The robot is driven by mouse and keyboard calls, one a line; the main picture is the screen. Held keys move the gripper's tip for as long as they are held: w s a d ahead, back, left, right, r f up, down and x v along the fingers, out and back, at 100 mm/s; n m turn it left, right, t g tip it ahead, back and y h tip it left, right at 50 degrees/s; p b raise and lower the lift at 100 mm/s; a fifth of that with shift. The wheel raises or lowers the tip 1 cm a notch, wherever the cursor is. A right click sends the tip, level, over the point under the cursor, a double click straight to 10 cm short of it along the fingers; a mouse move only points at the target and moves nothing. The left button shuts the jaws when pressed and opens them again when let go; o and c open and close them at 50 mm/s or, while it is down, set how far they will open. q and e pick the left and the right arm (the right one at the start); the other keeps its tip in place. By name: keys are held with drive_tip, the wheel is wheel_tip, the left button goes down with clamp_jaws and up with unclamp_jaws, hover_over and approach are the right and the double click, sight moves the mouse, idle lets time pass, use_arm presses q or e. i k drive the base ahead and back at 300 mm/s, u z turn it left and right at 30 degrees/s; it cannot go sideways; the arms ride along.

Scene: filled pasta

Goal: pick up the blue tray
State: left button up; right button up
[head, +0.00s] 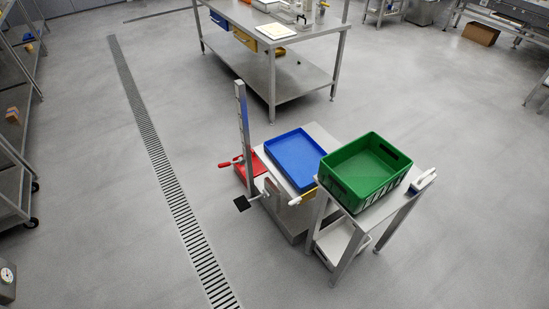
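The blue tray (294,157) is a shallow rectangular tray. It lies on top of a low grey stand (318,132) in the middle of the head view, slightly right of centre. Its inside looks empty. A green crate (340,187) stands close to its right and may hide a little of its near right corner. Neither of my grippers is in view.
The green crate rests on a small metal table (385,205) with a white-and-blue object (423,180). A metal post (243,130) and a red part (250,168) stand left of the tray. A steel workbench (285,83) is behind. Open floor lies left and in front.

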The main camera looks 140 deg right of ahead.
sight(295, 152)
drive_tip(key=z, duration=3.35)
drive_tip(key=i, duration=2.8)
drive_tip(key=z, duration=1.65)
